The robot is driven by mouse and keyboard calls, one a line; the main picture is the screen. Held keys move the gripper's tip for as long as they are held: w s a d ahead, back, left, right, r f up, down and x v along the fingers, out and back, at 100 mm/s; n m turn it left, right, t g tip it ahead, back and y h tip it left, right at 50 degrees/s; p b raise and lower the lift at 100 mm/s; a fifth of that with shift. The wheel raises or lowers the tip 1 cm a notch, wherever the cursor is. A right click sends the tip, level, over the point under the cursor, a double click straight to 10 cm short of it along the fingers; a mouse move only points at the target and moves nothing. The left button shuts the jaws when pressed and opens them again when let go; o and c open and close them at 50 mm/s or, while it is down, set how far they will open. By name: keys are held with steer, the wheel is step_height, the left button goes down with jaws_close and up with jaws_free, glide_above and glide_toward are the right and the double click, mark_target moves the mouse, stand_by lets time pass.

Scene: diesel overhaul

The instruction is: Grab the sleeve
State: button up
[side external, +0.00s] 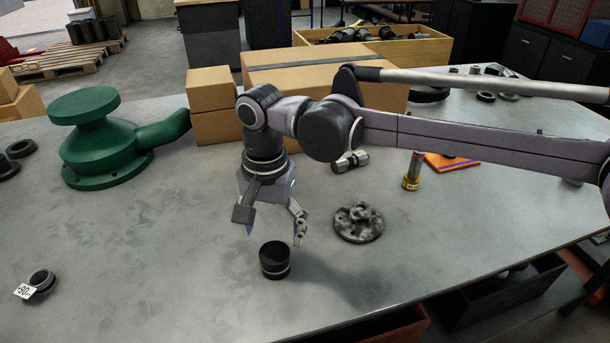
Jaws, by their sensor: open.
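A short black cylinder (275,261) with a pale band stands upright on the grey table near the front; it looks like the sleeve. My gripper (274,228) hangs just above it, pointing down, with its fingers spread apart. One finger is up and to the left of the cylinder, the other up and to the right. Nothing is between the fingers, and I cannot tell whether a fingertip touches the cylinder. A small dark ring (41,281) with a white tag lies at the far left front.
A mottled grey flanged part (358,222) lies right of the cylinder. A green casting (105,150) stands at the back left, with cardboard boxes (212,88) behind. A yellow-based cylinder (412,172) and an orange item (448,162) are at the right. The left front table is mostly clear.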

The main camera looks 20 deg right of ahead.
mark_target(274, 252)
steer(key=shift+f, duration=3.5)
steer(key=c, duration=1.4)
steer(key=shift+c, duration=0.5)
steer(key=shift+r, duration=0.15)
